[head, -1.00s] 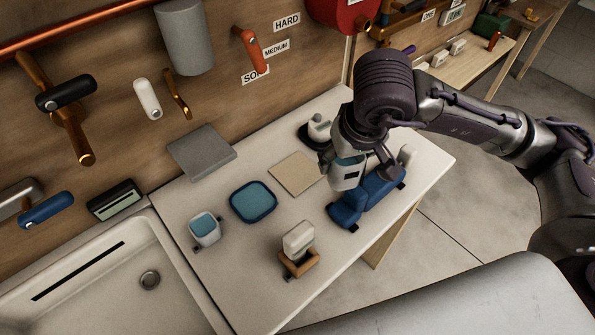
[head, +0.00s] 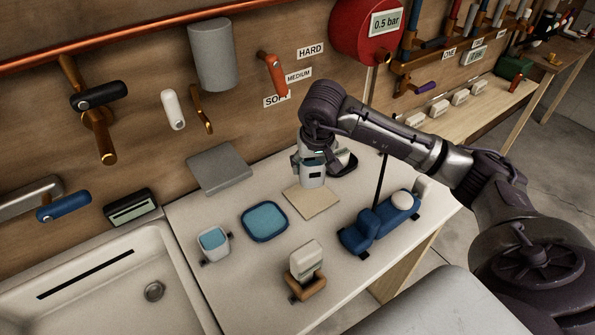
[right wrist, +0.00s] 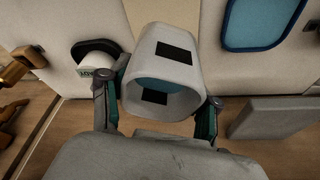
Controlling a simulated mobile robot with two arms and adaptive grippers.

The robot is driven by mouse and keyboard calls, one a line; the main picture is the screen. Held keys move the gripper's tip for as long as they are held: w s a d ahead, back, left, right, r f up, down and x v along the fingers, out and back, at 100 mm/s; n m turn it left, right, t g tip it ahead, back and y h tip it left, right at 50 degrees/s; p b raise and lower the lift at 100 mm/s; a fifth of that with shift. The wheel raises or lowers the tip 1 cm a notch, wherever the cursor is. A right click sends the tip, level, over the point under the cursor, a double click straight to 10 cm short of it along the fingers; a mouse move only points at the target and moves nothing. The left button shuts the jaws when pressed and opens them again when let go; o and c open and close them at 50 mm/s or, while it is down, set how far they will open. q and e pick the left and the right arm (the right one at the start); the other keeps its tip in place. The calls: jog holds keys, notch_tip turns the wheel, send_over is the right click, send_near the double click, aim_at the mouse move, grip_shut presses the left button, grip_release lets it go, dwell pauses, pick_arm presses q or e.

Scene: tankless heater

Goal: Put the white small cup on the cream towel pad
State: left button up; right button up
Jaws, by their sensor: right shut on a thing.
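The white small cup (head: 313,176) is held by my right gripper (head: 313,158), at the back of the table. In the right wrist view the cup (right wrist: 155,95), with a blue inside and black patches, sits tilted between both fingers of the gripper (right wrist: 160,108). The cream towel pad (head: 312,203) lies flat on the table, just in front of and below the cup in the head view. I cannot tell how high the cup is above the table. My left gripper is not in view.
A blue-rimmed dish (head: 265,222) and another white cup (head: 213,242) stand to the left. A blue holder (head: 370,230) stands to the right. A wooden stand with a white block (head: 306,262) is in front.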

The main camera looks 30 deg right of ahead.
aim_at(310, 178)
jog(key=shift+w+f, duration=0.15)
jog(key=shift+d, duration=0.1)
jog(key=shift+w, duration=0.1)
jog(key=shift+f+b, duration=0.55)
jog(key=shift+b, duration=0.15)
notch_tip(310, 178, down, 4)
jog(key=b, duration=0.3)
jog(key=shift+r, duration=0.15)
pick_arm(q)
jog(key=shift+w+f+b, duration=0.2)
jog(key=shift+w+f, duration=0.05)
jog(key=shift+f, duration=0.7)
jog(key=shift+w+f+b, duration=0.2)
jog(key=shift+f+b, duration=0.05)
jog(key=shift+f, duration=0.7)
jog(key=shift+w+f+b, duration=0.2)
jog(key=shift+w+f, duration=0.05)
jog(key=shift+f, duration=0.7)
pick_arm(e)
jog(key=shift+f, duration=0.65)
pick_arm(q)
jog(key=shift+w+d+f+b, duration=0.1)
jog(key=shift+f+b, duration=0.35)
pick_arm(e)
jog(key=shift+f, duration=0.5)
jog(key=o, duration=1.1)
